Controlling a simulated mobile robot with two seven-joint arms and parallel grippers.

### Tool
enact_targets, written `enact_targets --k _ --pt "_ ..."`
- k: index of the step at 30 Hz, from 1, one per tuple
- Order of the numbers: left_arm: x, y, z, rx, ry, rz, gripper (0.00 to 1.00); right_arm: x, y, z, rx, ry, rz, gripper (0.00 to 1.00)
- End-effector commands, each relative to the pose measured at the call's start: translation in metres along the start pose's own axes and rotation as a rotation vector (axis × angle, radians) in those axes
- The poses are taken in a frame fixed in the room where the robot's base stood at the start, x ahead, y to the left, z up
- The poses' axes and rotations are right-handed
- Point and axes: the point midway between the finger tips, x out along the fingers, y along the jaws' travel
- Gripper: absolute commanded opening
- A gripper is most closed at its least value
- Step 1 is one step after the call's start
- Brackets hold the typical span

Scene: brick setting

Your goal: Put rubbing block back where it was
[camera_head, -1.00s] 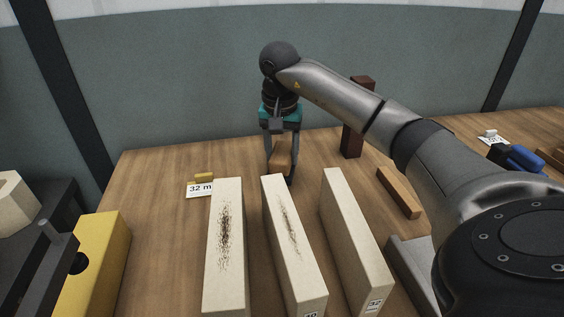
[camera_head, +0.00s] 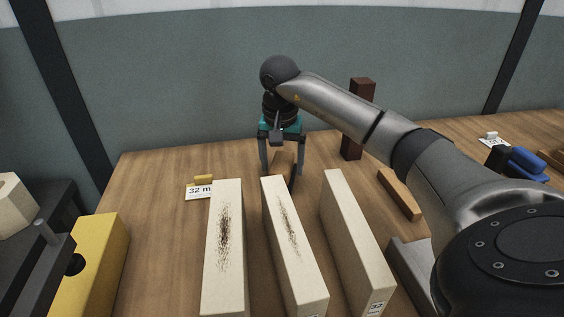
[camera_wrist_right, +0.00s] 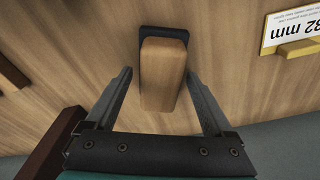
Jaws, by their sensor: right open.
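The rubbing block, a small light-wood piece with a dark base, stands on the table behind the pale beams; it shows in the head view (camera_head: 283,160) and in the right wrist view (camera_wrist_right: 162,78). My right gripper (camera_head: 281,174) is open, with one finger on each side of the block. In the right wrist view a gap shows between each finger and the wood (camera_wrist_right: 160,75). My left gripper is not in view.
Three pale beams (camera_head: 355,235) stand in front of the gripper, two with dark smudges. A "32 mm" card (camera_head: 198,191) is at left, a dark upright block (camera_head: 357,125) and a wooden strip (camera_head: 399,194) at right. A yellow box (camera_head: 95,260) is front left.

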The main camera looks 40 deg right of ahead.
Motion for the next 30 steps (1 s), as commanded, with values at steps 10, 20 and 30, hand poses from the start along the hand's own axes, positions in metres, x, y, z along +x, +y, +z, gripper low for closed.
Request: enact_targets --k 10,20,30 --pt "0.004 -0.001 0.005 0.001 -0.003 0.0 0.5 -0.013 0.0 -0.001 0.0 0.001 -0.001 0.87" --pt "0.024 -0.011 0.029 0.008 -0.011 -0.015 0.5 -0.057 -0.001 -0.001 -0.001 0.002 -0.001 0.87" --pt "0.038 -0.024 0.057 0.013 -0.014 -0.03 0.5 -0.102 0.0 -0.001 0.0 0.001 -0.001 0.87"
